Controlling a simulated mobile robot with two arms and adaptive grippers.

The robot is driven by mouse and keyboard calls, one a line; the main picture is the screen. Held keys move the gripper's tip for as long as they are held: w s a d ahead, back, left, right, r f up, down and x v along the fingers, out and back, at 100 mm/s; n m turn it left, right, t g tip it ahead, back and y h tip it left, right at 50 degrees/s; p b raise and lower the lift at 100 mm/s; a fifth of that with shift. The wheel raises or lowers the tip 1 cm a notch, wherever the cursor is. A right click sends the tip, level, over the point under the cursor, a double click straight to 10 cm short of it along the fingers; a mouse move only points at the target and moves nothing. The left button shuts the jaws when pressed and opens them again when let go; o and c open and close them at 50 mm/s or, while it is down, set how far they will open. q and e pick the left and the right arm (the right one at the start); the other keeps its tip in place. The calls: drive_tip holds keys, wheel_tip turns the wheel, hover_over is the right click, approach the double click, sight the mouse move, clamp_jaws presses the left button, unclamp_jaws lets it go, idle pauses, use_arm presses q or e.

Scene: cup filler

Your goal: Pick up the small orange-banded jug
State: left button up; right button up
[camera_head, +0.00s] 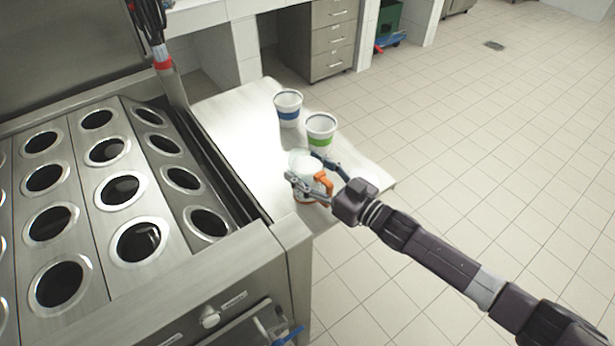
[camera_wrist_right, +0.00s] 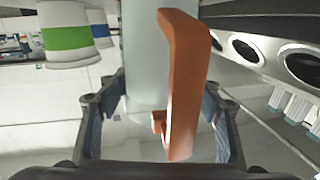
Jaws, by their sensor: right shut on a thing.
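The small orange-banded jug (camera_head: 301,161) is at the near end of the steel side table (camera_head: 238,112) in the head view, partly hidden by my right gripper (camera_head: 313,178). Its orange handle (camera_wrist_right: 182,85) stands up in the middle of the right wrist view, with the pale jug body (camera_wrist_right: 140,60) behind it. My right gripper's fingers lie on both sides of the jug, and the gripper is shut on it. I cannot tell whether the jug touches the table. My left gripper is not in view.
A green-banded cup (camera_head: 320,132) stands just behind the jug, and a blue-banded cup (camera_head: 288,107) stands farther back. The steel machine with round openings (camera_head: 122,190) is at the left. Open tiled floor (camera_head: 480,170) lies to the right.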

drive_tip(key=shift+r, duration=0.15)
drive_tip(key=shift+c, duration=0.5)
drive_tip(key=shift+r, duration=0.1)
drive_tip(key=shift+r, duration=0.2)
wheel_tip(320, 180, up, 19)
drive_tip(key=shift+r, duration=0.2)
drive_tip(key=shift+a, duration=0.1)
